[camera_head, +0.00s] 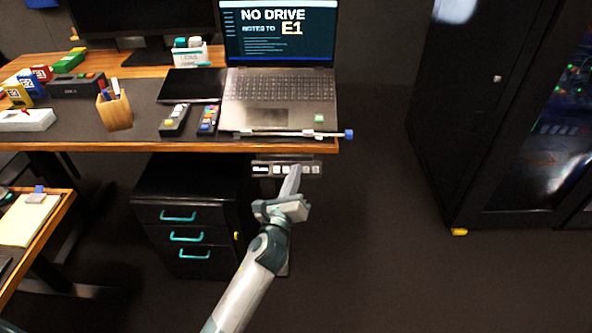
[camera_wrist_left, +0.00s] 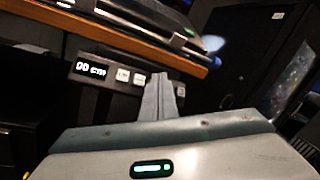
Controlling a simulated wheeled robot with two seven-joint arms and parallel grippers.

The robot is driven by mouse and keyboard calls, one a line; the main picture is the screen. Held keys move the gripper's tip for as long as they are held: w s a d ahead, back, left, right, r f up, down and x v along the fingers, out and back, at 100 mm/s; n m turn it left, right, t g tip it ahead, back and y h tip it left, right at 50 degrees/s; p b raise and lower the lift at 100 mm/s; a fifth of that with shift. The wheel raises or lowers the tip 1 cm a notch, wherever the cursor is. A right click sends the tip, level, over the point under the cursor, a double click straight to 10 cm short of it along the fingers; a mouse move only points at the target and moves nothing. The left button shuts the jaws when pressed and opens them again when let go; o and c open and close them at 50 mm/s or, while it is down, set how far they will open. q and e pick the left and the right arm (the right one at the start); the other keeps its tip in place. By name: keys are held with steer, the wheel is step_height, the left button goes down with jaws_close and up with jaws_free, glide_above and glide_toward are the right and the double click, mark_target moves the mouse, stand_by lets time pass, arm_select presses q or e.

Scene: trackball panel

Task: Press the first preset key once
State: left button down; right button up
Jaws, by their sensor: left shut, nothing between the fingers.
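A small dark control panel (camera_head: 262,170) with a lit display and a row of pale keys hangs under the front edge of the desk. In the left wrist view its display (camera_wrist_left: 90,69) ends in "cm", and two pale keys (camera_wrist_left: 122,75) show to its right. Which key is the first preset is not certain from the tiny labels. My left gripper (camera_head: 294,170) is shut and empty, its fingertips pointing up at the panel, right of the display. The fingers (camera_wrist_left: 160,80) hide part of the key row. Whether they touch it I cannot tell. My right gripper is not in view.
The desk edge (camera_head: 180,147) overhangs just above the panel. A black drawer cabinet (camera_head: 160,197) with teal handles stands left of my left arm. A laptop (camera_head: 280,90) and two remotes lie on the desk. Floor to the right is clear up to a black cabinet (camera_head: 470,110).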

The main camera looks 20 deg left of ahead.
arm_select(q)
steer(key=shift+r, duration=0.1)
stand_by(0.5)
steer(key=shift+s+d+r+p, duration=0.15)
steer(key=shift+s+r+p, duration=0.2)
steer(key=shift+s+p, duration=0.3)
